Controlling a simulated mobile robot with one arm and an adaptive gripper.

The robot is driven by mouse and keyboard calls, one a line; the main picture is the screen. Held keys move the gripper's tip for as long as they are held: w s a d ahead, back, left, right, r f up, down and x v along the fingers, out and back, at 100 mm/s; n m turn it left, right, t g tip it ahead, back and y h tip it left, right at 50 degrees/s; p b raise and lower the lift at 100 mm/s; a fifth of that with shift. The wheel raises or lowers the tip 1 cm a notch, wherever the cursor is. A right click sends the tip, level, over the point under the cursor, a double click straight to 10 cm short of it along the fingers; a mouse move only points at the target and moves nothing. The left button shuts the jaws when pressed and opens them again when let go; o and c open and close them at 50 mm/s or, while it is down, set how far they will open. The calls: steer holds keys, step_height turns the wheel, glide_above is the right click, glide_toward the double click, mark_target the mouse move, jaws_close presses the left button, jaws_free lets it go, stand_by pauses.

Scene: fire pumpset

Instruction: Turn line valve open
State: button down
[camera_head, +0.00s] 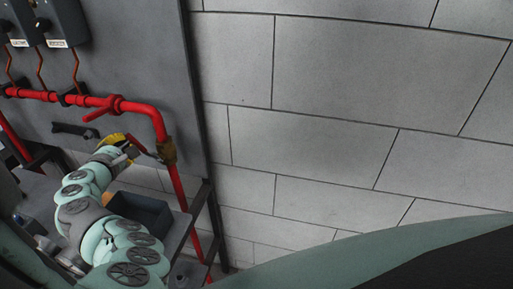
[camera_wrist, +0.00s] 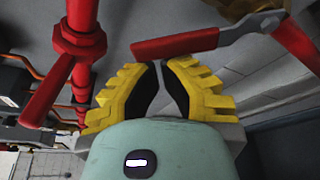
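My gripper (camera_wrist: 159,66) has yellow fingers with dark pads. The pads are close together with only a thin gap and nothing visible between them. A red lever handle (camera_wrist: 180,44) lies across the wrist view just beyond the fingertips; I cannot tell whether they touch. It belongs to a brass-coloured valve (camera_head: 167,152) on the vertical part of the red pipe (camera_head: 177,185). In the head view my gripper (camera_head: 128,147) is just left of this valve. A second red lever (camera_wrist: 45,97) is on the pipe to the left in the wrist view, apart from my gripper.
Grey boxes (camera_head: 63,22) hang on the grey panel (camera_head: 130,50) at the upper left. A dark open bin (camera_head: 140,212) stands below my gripper. A dark bar handle (camera_head: 75,130) is on the panel. A block wall (camera_head: 330,90) fills the right.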

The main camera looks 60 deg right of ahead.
steer(key=s+d+r+m+t+h+b, duration=0.1)
steer(key=s+d+r+m+t+b, duration=0.1)
steer(key=m+b, duration=0.4)
steer(key=shift+s+r+m+b, duration=0.3)
steer(key=shift+s+r+b, duration=0.4)
steer(key=shift+s, duration=0.65)
steer(key=shift+a, duration=0.1)
